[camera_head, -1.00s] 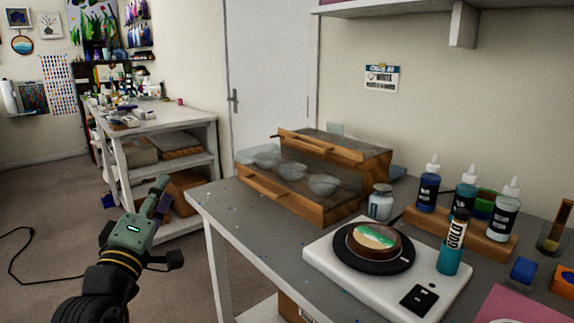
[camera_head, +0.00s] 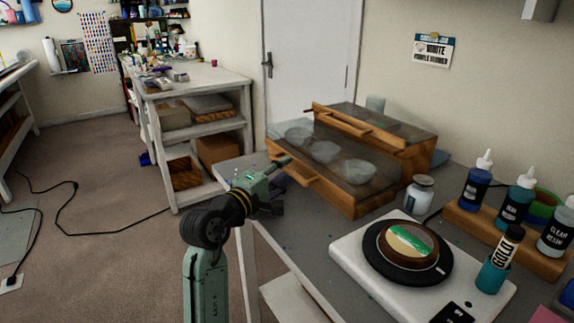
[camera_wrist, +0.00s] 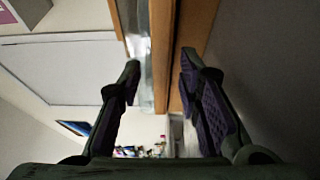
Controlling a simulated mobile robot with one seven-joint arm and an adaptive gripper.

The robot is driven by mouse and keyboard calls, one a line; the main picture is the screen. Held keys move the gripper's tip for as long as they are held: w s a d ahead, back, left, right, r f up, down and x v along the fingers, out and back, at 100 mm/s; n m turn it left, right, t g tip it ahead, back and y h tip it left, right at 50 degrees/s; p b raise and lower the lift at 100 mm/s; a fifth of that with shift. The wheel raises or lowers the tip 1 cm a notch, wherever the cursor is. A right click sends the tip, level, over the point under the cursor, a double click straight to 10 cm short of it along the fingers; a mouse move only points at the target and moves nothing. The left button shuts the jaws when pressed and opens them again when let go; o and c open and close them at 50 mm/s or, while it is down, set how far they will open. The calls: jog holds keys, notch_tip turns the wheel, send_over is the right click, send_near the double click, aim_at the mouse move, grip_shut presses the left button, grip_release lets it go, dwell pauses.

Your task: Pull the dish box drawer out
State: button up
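The dish box is wood and clear panels, in two stepped tiers, on the grey table. Its rear tier (camera_head: 425,148) is higher. The lower front tier, the drawer (camera_head: 345,203), shows several clear bowls (camera_head: 325,152) and has a wooden handle bar (camera_head: 305,180) along its front. My gripper (camera_head: 284,163) is at the drawer's front, by the handle bar. In the wrist view my gripper (camera_wrist: 158,78) is open, with wooden edges (camera_wrist: 162,50) running between and just beyond its fingertips. I cannot tell whether either finger touches the wood.
Bottles stand in a wooden rack (camera_head: 510,235) at right. A white shelf unit (camera_head: 200,85) stands behind left, with open floor before it.

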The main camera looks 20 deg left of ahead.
jog(key=shift+x, duration=0.95)
jog(key=shift+c, duration=0.2)
grip_shut()
